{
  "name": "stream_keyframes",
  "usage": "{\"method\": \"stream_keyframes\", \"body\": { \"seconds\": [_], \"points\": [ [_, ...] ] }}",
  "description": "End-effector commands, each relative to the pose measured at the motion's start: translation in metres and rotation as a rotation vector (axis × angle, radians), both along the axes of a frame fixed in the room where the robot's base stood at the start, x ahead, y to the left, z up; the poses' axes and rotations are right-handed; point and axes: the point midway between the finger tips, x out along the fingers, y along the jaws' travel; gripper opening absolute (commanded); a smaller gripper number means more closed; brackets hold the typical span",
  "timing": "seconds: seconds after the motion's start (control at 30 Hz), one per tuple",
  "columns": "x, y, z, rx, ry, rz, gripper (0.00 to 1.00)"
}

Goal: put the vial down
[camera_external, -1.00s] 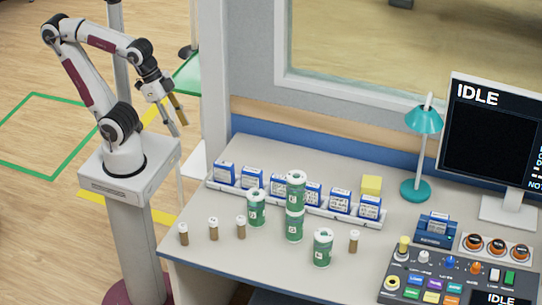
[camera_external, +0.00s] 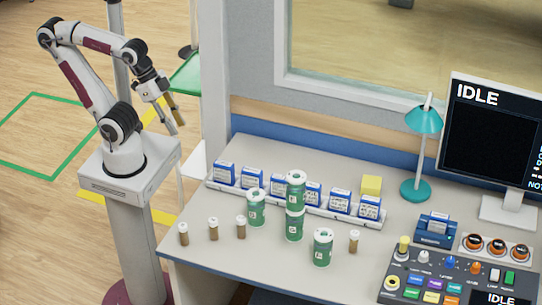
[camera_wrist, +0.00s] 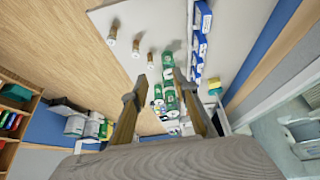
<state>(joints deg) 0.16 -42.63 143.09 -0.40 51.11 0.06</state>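Several brown vials with pale caps stand upright on the desk. Three are in a row at its left front: the left vial (camera_external: 183,234), the middle vial (camera_external: 213,229) and the right vial (camera_external: 241,227). Another vial (camera_external: 354,242) stands to the right of the front green canister. The row also shows in the wrist view, with one vial (camera_wrist: 113,33) near the top. My gripper (camera_external: 176,112) is in the air left of the desk, well away from the vials. In the wrist view its two fingers (camera_wrist: 158,88) are apart, with no vial visible between them.
Green canisters (camera_external: 323,247) stand mid-desk, two of them stacked. Behind them is a white rack (camera_external: 235,190) of blue-and-white boxes. A yellow block (camera_external: 371,186), teal lamp (camera_external: 415,190), monitor (camera_external: 490,130) and control panel (camera_external: 450,280) are to the right. The front left desk is partly clear.

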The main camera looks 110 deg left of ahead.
Motion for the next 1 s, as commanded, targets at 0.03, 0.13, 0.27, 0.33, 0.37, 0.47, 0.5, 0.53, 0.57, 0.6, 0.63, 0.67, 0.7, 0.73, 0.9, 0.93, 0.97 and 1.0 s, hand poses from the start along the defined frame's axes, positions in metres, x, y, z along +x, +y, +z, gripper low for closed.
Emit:
{"method": "stream_keyframes", "body": {
  "seconds": [0.03,0.13,0.27,0.33,0.37,0.47,0.5,0.53,0.57,0.6,0.63,0.67,0.7,0.73,0.9,0.93,0.97,1.0],
  "points": [
    [0.003,-0.002,0.001,-0.006,-0.004,-0.003,0.28],
    [0.014,-0.01,0.004,-0.03,-0.019,-0.012,0.28],
    [0.037,-0.027,0.01,-0.08,-0.053,-0.026,0.28],
    [0.054,-0.038,0.015,-0.116,-0.078,-0.031,0.28],
    [0.061,-0.043,0.017,-0.131,-0.088,-0.034,0.28],
    [0.087,-0.061,0.024,-0.184,-0.127,-0.037,0.28],
    [0.097,-0.068,0.027,-0.206,-0.142,-0.038,0.28],
    [0.104,-0.073,0.029,-0.222,-0.152,-0.036,0.28],
    [0.112,-0.077,0.031,-0.236,-0.164,-0.034,0.28],
    [0.122,-0.084,0.034,-0.258,-0.18,-0.03,0.28],
    [0.13,-0.089,0.035,-0.273,-0.189,-0.027,0.28],
    [0.137,-0.093,0.037,-0.287,-0.199,-0.023,0.28],
    [0.147,-0.099,0.039,-0.306,-0.213,-0.016,0.28],
    [0.154,-0.103,0.041,-0.32,-0.224,-0.011,0.28],
    [0.195,-0.125,0.047,-0.39,-0.279,0.026,0.28],
    [0.202,-0.129,0.047,-0.401,-0.29,0.036,0.28],
    [0.209,-0.132,0.048,-0.412,-0.299,0.045,0.28],
    [0.218,-0.137,0.048,-0.426,-0.311,0.057,0.28]
  ]
}}
